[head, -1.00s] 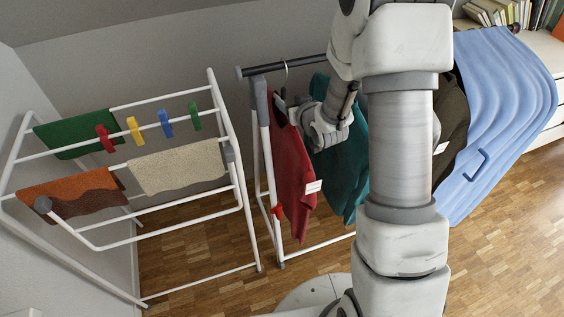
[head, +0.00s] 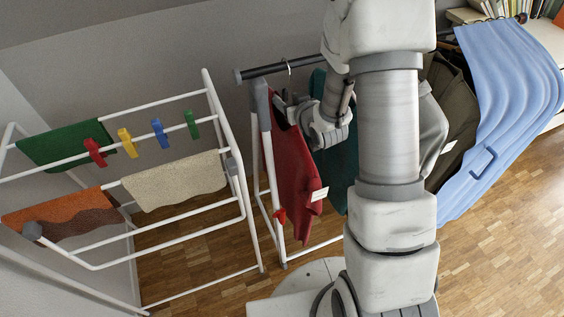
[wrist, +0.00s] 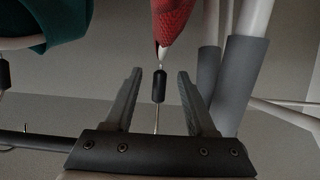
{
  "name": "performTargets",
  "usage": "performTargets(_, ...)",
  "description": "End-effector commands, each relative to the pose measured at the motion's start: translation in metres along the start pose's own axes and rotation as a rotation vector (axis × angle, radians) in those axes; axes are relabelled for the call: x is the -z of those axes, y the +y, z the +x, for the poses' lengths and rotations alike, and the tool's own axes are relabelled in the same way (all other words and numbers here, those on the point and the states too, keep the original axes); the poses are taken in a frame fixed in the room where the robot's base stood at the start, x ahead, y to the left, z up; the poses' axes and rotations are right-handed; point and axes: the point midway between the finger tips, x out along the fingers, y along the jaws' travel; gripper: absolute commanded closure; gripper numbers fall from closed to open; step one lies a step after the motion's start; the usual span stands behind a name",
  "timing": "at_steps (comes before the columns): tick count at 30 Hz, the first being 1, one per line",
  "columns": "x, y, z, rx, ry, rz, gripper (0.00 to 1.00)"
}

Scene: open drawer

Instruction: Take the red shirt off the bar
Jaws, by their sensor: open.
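The red shirt (head: 295,165) hangs on a hanger at the left end of the dark bar (head: 262,70). A white tag shows on its side. My gripper (head: 289,99) is at the top of the shirt, just below the bar, partly hidden by my arm. In the wrist view my gripper (wrist: 160,76) is open. The hanger's thin metal stem with its black grip (wrist: 159,87) stands between the two fingers, apart from both. The red shirt (wrist: 170,20) is just beyond the fingertips, and the bar (wrist: 35,141) crosses at lower left.
A teal shirt (head: 340,170) hangs close right of the red one; it also shows in the wrist view (wrist: 62,22). Darker clothes (head: 455,110) and a blue cover (head: 510,100) are further right. A white drying rack (head: 190,235) with cloths and pegs stands left. The rail's grey-sleeved post (wrist: 238,85) is close beside my gripper.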

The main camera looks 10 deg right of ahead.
Motion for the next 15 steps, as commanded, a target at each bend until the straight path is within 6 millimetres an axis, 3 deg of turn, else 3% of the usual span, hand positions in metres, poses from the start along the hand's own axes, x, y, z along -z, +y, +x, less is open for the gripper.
performTargets(9, -0.0007, 0.0002, -0.0004, 0.000, 0.000, 0.000, 0.46)
performTargets(15, -0.0007, 0.0001, -0.0003, 0.000, 0.000, 0.000, 0.82)
